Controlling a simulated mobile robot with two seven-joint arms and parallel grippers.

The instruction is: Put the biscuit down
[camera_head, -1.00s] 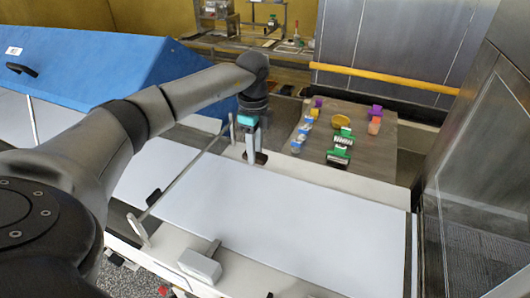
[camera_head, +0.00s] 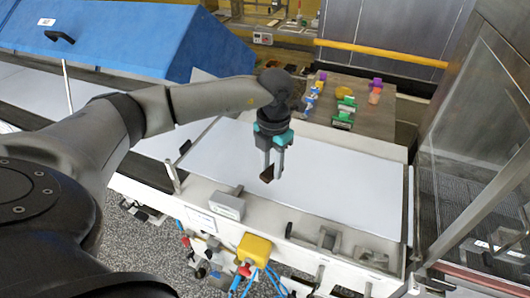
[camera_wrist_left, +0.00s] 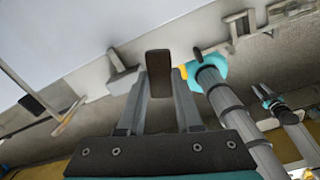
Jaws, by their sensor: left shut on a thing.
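My left gripper (camera_head: 271,175) is shut on a small dark brown biscuit (camera_head: 266,174). It points down over the near part of the white belt (camera_head: 340,185). The biscuit also shows between the fingers in the left wrist view (camera_wrist_left: 158,73), where it is seen as a dark upright block. It appears held above the belt; the exact height is hard to tell. My right gripper does not show in either view.
A grey box (camera_head: 228,206) sits on the belt's near frame, with a yellow box (camera_head: 254,249) and blue hoses below. A table (camera_head: 365,105) with several small coloured items stands behind. A steel cabinet (camera_head: 480,130) is at right. Most of the belt is clear.

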